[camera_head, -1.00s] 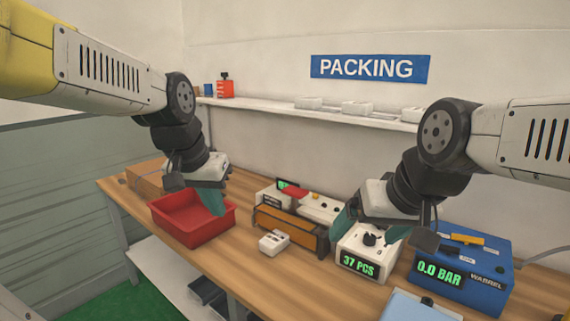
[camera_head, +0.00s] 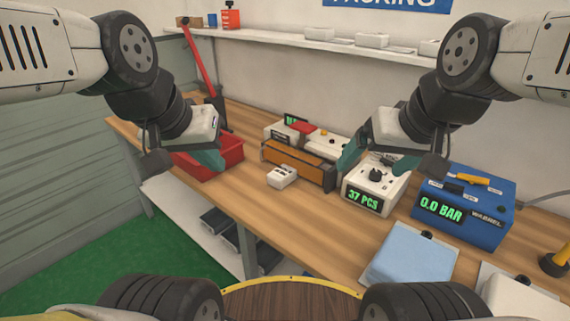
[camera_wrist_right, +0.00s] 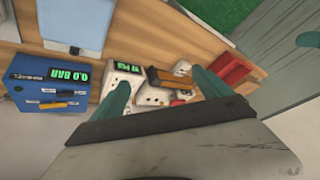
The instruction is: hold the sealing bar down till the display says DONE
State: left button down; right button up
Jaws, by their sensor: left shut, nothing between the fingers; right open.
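The sealer (camera_head: 332,148) is a white box on the bench with an orange-brown sealing bar (camera_head: 298,163) along its front. A red piece (camera_head: 303,127) is on its top. A small green display (camera_head: 295,120) is partly covered and its text is not readable. My right gripper (camera_head: 376,162) is open above the bench, just right of the sealer and over the counter reading 37 PCS. In the right wrist view the orange bar (camera_wrist_right: 172,77) lies between the open fingers, farther off. My left gripper (camera_head: 212,160) is shut and empty over the red tray, left of the sealer.
The red tray (camera_head: 224,165) stands on the left. The 37 PCS counter (camera_head: 352,200) and the blue 0.0 BAR box (camera_head: 470,210) stand on the right. A small white block (camera_head: 282,176) lies in front of the sealer. A long red lever (camera_head: 199,62) rises behind the tray.

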aim_at(305, 128)
jog(key=i+j, duration=0.15)
jog(key=j, duration=0.15)
jog(key=i+j+z, duration=0.15)
jog(key=i+j, duration=0.2)
jog(key=j, duration=0.3)
jog(key=i+j+z, duration=0.1)
jog(key=j, duration=0.25)
jog(key=i+j+z, duration=0.1)
jog(key=i+j, duration=0.2)
jog(key=j, duration=0.4)
jog(key=i+l+z, duration=0.05)
